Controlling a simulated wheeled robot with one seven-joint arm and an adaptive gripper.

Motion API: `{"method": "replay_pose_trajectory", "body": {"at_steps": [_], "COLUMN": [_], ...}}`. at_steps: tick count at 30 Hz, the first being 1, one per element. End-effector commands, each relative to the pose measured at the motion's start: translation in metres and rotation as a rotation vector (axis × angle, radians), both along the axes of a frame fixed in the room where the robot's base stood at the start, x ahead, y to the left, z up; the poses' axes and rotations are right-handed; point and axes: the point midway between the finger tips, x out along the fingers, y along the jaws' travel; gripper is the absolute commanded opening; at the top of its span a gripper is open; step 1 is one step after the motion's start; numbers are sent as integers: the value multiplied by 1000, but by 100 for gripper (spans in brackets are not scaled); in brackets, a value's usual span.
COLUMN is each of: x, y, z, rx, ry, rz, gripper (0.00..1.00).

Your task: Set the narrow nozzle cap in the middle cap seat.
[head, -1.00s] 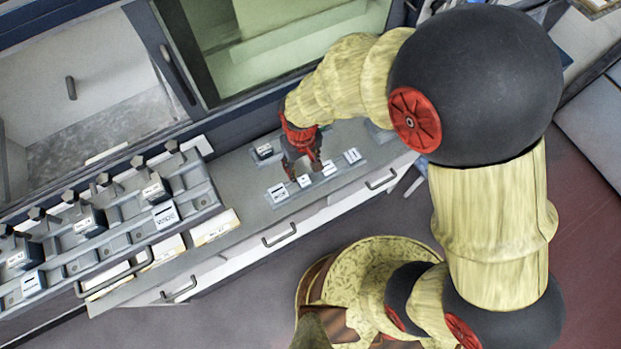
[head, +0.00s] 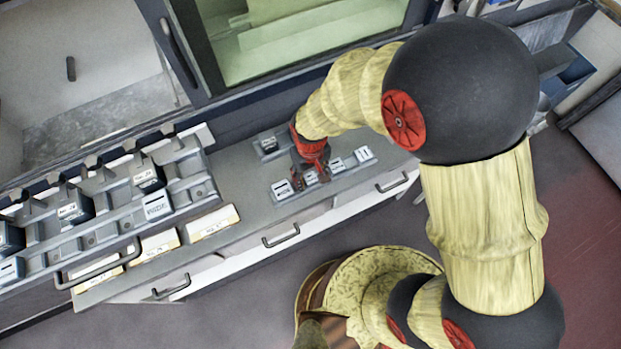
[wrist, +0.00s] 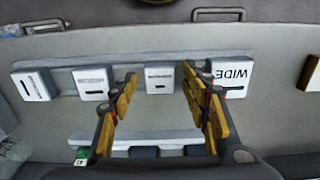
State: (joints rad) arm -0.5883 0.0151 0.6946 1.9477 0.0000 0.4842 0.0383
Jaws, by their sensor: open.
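Several white caps stand in a row on a grey strip on the counter. One with a short dark mark (wrist: 160,80) lies between my fingers in the wrist view; its small label is unreadable, so I cannot confirm it is the narrow nozzle cap. Beside it are a cap with a longer mark (wrist: 92,83) and a cap labelled WIDE (wrist: 232,78). My gripper (wrist: 160,92) is open, its fingers on either side of the short-mark cap, grasping nothing; contact is unclear. The stepped grey rack (head: 125,222) is at left in the head view; I cannot identify its middle cap seat.
The rack holds dark blocks with white tops and a white-faced block (head: 157,205). Label cards (head: 212,222) lie before the rack. Drawer handles (head: 281,235) project from the counter front. Bare counter separates rack and caps.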

Motion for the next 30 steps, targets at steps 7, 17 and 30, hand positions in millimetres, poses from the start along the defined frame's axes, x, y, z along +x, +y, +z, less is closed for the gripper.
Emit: {"method": "replay_pose_trajectory", "body": {"at_steps": [7, 17, 30], "x": [0, 0, 0], "y": [0, 0, 0], "z": [0, 0, 0], "rx": [0, 0, 0], "ry": [0, 0, 0], "rz": [0, 0, 0], "gripper": [46, 36, 24]}}
